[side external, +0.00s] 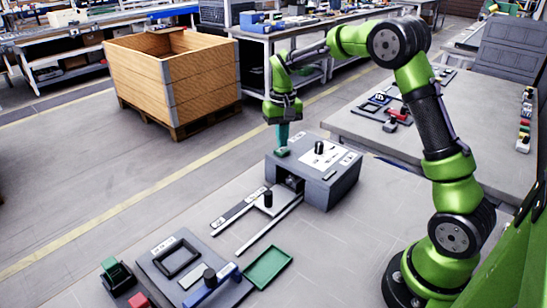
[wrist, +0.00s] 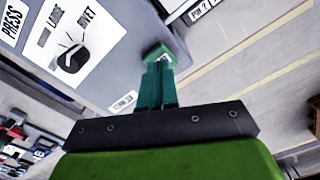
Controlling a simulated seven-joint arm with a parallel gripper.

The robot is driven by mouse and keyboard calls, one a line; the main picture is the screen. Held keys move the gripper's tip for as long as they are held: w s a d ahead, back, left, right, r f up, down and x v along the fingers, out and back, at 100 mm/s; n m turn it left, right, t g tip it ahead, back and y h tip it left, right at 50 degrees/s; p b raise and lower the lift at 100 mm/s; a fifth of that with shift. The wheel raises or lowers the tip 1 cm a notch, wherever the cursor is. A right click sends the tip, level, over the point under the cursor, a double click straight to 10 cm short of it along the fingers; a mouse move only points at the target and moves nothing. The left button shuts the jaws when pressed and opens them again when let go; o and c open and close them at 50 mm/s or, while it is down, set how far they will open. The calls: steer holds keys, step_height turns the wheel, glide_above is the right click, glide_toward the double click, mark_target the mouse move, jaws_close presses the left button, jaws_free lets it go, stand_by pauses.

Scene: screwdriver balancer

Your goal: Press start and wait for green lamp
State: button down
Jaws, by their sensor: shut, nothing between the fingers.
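The grey press box (side external: 318,190) stands on the bench with a green button (side external: 282,152) at the left of its top. In the wrist view the green button (wrist: 157,50) shows just beyond my fingertips. My gripper (side external: 283,143) points down over the button, its teal fingers shut and empty. They also show closed together in the wrist view (wrist: 158,66). Whether the tips touch the button I cannot tell. A black selector knob (wrist: 70,59) sits on a white label plate beside it. I cannot make out a lit green lamp in either view.
Rails with a black post (side external: 268,198) run out of the box's front. A grey fixture (side external: 188,268), a green tray (side external: 268,267) and a red block (side external: 138,300) lie at the front. A wooden crate (side external: 205,82) stands behind left. A side table (side external: 455,120) holds parts.

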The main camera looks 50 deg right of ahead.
steer(key=shift+f, duration=0.75)
steer(key=shift+r, duration=0.15)
stand_by(0.4)
steer(key=shift+r, duration=3.4)
steer(key=shift+r, duration=3)
